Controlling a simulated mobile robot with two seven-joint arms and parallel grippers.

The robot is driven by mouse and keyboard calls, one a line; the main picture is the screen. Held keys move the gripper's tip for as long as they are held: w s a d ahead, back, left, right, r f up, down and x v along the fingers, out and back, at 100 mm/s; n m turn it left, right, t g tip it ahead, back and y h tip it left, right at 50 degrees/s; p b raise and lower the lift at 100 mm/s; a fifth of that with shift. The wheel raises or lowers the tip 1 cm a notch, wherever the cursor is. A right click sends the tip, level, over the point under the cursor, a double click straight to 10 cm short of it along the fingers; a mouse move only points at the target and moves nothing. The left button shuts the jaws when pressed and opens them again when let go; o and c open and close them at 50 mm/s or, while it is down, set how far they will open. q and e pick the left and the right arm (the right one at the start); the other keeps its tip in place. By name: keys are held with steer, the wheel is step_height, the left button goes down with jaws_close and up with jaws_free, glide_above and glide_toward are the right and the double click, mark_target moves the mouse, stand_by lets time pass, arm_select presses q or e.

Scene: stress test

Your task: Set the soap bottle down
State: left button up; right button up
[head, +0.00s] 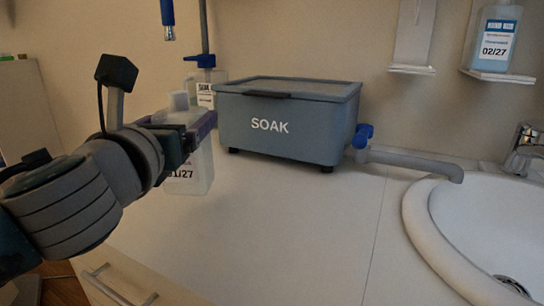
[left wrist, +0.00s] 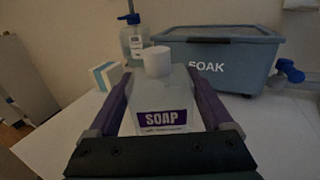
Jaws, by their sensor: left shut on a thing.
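The soap bottle (head: 200,172) is pale and translucent with a white cap. A label ending in 1/27 shows low on it in the head view. In the left wrist view the bottle (left wrist: 162,92) stands between my finger pads, with a purple SOAP label facing the camera. My left gripper (head: 198,128) is shut on its upper body, one purple finger on each side. The bottle looks upright, its base at or just over the white counter (head: 270,225); I cannot tell whether it touches. My arm hides part of it. My right gripper is not in view.
A grey SOAK bin (head: 320,135) on short feet stands right of the bottle, with a blue-handled spigot (head: 410,163) reaching toward the sink (head: 425,225). A pump bottle (head: 205,78) stands behind. A blue-and-white box (left wrist: 106,76) is at left. The front counter is clear.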

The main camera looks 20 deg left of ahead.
mark_target(195, 177)
arm_select(q)
steer(key=shift+f+b, duration=1.1)
steer(key=shift+f, duration=1)
steer(key=shift+f, duration=0.15)
steer(key=o, duration=1.1)
